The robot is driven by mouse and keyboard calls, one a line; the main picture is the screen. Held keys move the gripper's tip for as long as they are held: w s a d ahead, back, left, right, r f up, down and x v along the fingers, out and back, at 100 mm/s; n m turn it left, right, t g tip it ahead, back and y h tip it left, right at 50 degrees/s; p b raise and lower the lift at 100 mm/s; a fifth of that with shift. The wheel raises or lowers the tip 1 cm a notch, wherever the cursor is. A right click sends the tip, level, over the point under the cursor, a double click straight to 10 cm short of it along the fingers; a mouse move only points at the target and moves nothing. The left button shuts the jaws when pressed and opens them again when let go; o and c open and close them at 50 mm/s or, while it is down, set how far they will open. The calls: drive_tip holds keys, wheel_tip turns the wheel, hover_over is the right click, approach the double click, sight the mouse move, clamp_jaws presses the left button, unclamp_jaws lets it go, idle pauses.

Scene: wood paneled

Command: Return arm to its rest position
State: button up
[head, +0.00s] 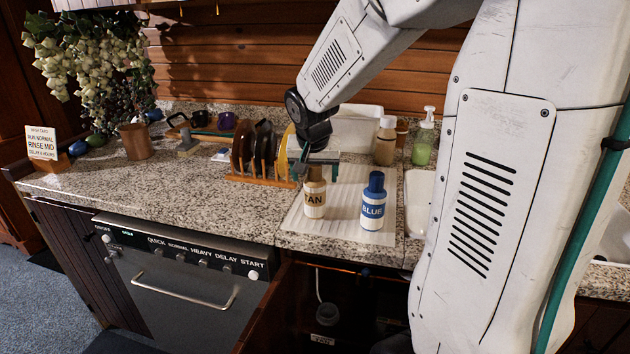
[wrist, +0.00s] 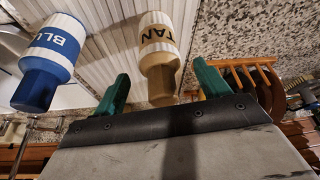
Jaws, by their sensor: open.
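My gripper (head: 318,160) is at the end of the arm, low over the counter and right by the top of the tan bottle (head: 314,197). In the wrist view its two green fingers (wrist: 162,84) are spread apart, with the tan bottle's cap (wrist: 160,84) appearing between them. The fingers do not visibly touch the bottle. The tan bottle stands upright on a white ribbed drainboard (head: 345,222). A blue-capped bottle labelled BLUE (head: 373,208) stands upright to its right; it also shows in the wrist view (wrist: 50,60).
A wooden rack with plates (head: 262,182) stands just left of my gripper. The counter's left middle (head: 190,195) is clear. Below is an open cabinet (head: 350,290).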

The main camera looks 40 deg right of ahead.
drive_tip(key=v, duration=0.4)
drive_tip(key=shift+r, duration=0.15)
drive_tip(key=s+a+n+y, duration=0.1)
drive_tip(key=s+a+n, duration=0.1)
drive_tip(key=s+a, duration=0.3)
drive_tip(key=s+a+n+g+y, duration=0.1)
drive_tip(key=s+a+n, duration=0.2)
drive_tip(key=s, duration=0.8)
drive_tip(key=s+a+r+n+g+y, duration=0.1)
drive_tip(key=s+a+n, duration=0.2)
drive_tip(key=s+a, duration=0.3)
drive_tip(key=s, duration=0.3)
drive_tip(key=shift+a, duration=0.4)
